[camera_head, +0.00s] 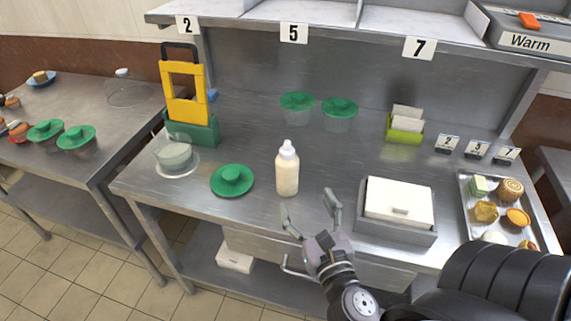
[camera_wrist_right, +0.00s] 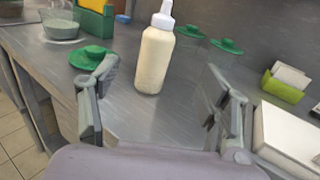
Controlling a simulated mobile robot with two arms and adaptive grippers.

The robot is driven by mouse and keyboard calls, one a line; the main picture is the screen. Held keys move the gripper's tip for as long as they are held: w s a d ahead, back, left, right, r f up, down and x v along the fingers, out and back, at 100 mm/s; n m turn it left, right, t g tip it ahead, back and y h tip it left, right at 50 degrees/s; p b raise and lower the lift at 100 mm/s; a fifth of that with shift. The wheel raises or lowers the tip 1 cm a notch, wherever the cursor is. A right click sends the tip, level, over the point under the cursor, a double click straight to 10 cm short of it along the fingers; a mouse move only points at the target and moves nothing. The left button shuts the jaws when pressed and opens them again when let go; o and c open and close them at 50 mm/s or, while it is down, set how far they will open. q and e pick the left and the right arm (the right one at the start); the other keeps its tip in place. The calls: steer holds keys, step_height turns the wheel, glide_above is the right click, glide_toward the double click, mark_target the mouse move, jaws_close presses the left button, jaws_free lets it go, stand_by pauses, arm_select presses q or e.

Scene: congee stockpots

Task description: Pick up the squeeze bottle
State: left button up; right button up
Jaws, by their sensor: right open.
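The squeeze bottle (camera_head: 287,172) is cream-coloured with a white nozzle cap and stands upright on the steel counter, near its front edge. My right gripper (camera_head: 311,208) is open and empty, in front of the bottle and a little to its right. In the right wrist view the bottle (camera_wrist_right: 155,55) stands beyond and between the two spread fingers (camera_wrist_right: 155,100), apart from both. My left gripper is not in view.
A green lid (camera_head: 232,181) lies left of the bottle, beside a clear bowl (camera_head: 174,157). A grey box with a white lid (camera_head: 398,202) stands to the right, and a food tray (camera_head: 464,204) beyond it. Lidded green containers (camera_head: 339,107) stand behind. The counter around the bottle is clear.

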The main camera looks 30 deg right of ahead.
mark_target(290, 172)
steer(key=p+x, duration=0.2)
steer(key=x, duration=0.7)
steer(key=shift+a+p, duration=0.1)
steer(key=shift+p, duration=0.3)
steer(key=shift+w+f, duration=0.15)
steer(key=shift+w, duration=0.2)
steer(key=x, duration=0.4)
steer(key=shift+w+f+p, duration=0.3)
steer(key=shift+f+p, duration=0.05)
steer(key=shift+f, duration=0.05)
steer(key=shift+w, duration=0.15)
steer(key=shift+c, duration=0.3)
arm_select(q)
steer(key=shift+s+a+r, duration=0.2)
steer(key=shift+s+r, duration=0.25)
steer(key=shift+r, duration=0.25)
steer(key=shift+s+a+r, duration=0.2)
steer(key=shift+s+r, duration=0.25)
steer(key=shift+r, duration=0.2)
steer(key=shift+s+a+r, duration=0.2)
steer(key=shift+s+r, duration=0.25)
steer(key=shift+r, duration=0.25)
arm_select(e)
steer(key=c, duration=0.8)
